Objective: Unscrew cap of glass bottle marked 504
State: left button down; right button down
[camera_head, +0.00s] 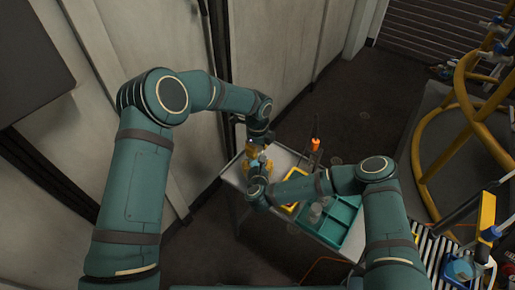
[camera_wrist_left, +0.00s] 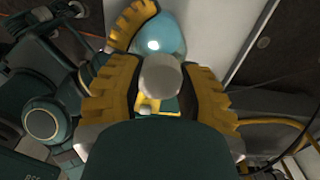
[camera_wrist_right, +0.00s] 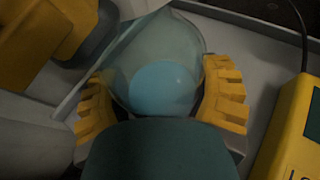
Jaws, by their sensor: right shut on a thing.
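A clear round glass bottle (camera_wrist_right: 190,45) with light blue contents is between the yellow fingers of my right gripper (camera_wrist_right: 165,105), which is shut on it. No number is readable on it. In the left wrist view, the blue bottle (camera_wrist_left: 160,38) shows behind a pale grey cap (camera_wrist_left: 160,76). My left gripper (camera_wrist_left: 160,88) has its fingers on either side of the cap and looks open around it. In the head view, the left gripper (camera_head: 257,145) and right gripper (camera_head: 260,178) meet over the table's left part, and the bottle is mostly hidden.
A pale table (camera_head: 232,178) carries a teal divided tray (camera_head: 340,222) with small glassware and a yellow device (camera_wrist_right: 290,135). An orange-handled tool (camera_head: 315,143) stands at the back. A wall (camera_head: 270,45) is close behind the table's left side. A yellow tubular frame (camera_head: 420,150) is at right.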

pick_arm(q)
jog(key=n, duration=0.3)
dwell(0.4)
jog(key=c, duration=0.7)
grip_release()
jog(key=shift+o, duration=0.2)
jog(key=shift+r, duration=0.1)
